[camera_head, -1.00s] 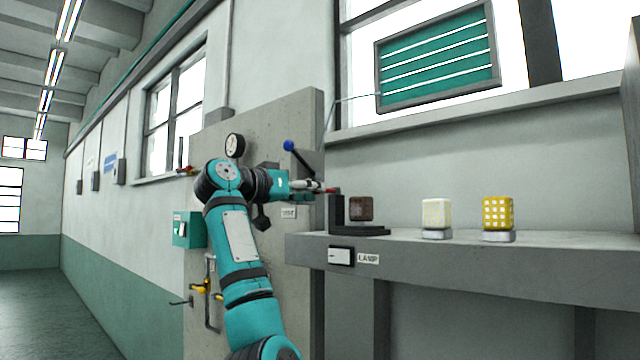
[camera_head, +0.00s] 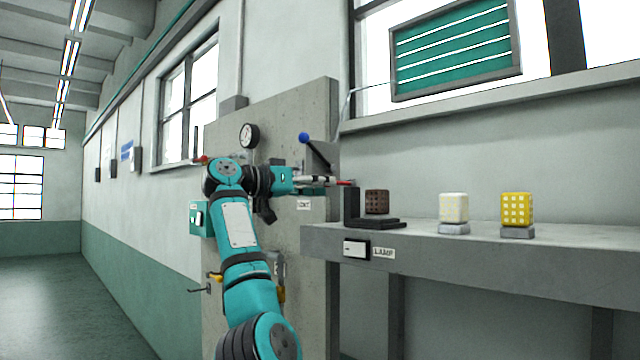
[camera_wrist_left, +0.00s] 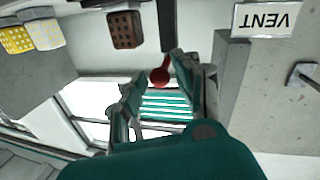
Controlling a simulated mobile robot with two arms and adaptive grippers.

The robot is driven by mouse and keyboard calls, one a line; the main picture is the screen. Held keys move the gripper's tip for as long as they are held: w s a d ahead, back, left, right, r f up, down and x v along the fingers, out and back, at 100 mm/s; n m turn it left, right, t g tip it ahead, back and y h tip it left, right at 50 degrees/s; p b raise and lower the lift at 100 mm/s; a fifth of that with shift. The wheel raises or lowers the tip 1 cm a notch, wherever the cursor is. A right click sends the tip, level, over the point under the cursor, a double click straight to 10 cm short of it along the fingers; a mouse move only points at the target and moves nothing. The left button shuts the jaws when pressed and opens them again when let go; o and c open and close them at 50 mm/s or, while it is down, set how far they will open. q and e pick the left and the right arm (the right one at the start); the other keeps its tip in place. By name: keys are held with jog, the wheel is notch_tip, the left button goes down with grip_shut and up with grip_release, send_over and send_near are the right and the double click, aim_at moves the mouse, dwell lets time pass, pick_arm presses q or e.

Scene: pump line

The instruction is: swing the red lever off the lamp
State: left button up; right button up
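The red lever shows as a small red tip (camera_head: 345,183) at the end of my left gripper (camera_head: 325,181), beside the black bracket (camera_head: 352,206) on the shelf. In the left wrist view its round red knob (camera_wrist_left: 160,76) sits between the two spread fingers of my left gripper (camera_wrist_left: 155,80). The fingers look open; whether either touches the knob I cannot tell. A dark brown lattice lamp block (camera_head: 376,201) stands just right of the bracket's upright and also shows in the left wrist view (camera_wrist_left: 125,30). My right gripper is out of view.
A LAMP label (camera_head: 383,253) and white switch (camera_head: 355,248) are on the shelf front (camera_head: 450,257). A cream block (camera_head: 453,207) and a yellow block (camera_head: 517,208) stand farther right. A blue-knobbed lever (camera_head: 304,138) and gauge (camera_head: 249,136) are on the concrete panel (camera_head: 305,270).

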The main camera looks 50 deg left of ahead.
pick_arm(q)
jog(key=shift+o, duration=1)
jog(key=shift+a, duration=0.1)
jog(key=s+a, duration=0.2)
jog(key=s, duration=0.9)
jog(key=shift+s, duration=0.4)
